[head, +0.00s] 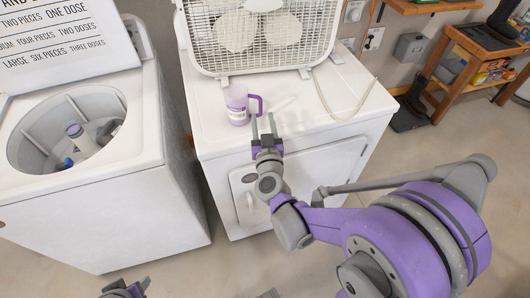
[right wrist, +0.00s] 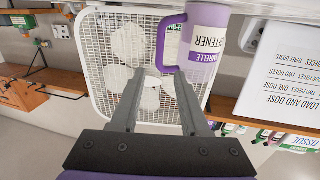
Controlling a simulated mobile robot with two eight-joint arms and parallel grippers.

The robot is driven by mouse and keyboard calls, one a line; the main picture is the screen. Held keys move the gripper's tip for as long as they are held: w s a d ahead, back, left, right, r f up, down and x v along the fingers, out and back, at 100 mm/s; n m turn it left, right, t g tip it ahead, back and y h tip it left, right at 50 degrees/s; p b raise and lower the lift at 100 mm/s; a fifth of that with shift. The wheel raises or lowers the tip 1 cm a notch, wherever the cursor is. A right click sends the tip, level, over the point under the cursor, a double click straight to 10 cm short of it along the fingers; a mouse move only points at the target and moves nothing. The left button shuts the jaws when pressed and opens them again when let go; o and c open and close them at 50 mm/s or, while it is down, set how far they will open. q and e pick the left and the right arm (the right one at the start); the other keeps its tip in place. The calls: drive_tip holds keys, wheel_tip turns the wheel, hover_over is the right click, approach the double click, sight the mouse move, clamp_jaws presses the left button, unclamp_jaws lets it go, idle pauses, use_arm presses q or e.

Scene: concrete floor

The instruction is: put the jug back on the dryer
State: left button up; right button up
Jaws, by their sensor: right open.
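The jug (head: 236,108) is pale lavender with a darker purple handle and a label. It stands upright on the white dryer (head: 215,140), near its front left, in front of the fan. In the right wrist view the jug (right wrist: 208,42) appears upside down, its handle close to the fingertips. My right gripper (head: 263,124) is open, just in front of the jug and below its handle. In the right wrist view its fingers (right wrist: 159,73) are apart with nothing clamped between them; whether one touches the handle is unclear. My left gripper (head: 126,290) shows only partly at the bottom edge.
A white box fan (head: 262,35) stands at the back of the dryer. An open washer (head: 120,150) with a dosing sign (head: 60,45) is on the left. A wooden shelf (head: 460,65) stands at the right.

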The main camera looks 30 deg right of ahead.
drive_tip(key=s+a+f+n+g+y, duration=0.1)
drive_tip(key=s+a+n+g+y, duration=0.15)
drive_tip(key=a+y, duration=0.35)
drive_tip(key=s+a+f+n+g+y, duration=0.2)
drive_tip(key=s+a+n+y, duration=0.2)
drive_tip(key=a, duration=0.4)
drive_tip(key=s+d+f+g+h, duration=0.1)
drive_tip(key=s+f+g, duration=0.2)
drive_tip(key=s, duration=0.4)
drive_tip(key=s+d+f+m+g+h, duration=0.1)
drive_tip(key=s+f+g, duration=0.2)
drive_tip(key=s, duration=0.4)
drive_tip(key=shift+s+d+f+g, duration=0.25)
drive_tip(key=shift+d+g, duration=0.1)
drive_tip(key=shift+d, duration=0.05)
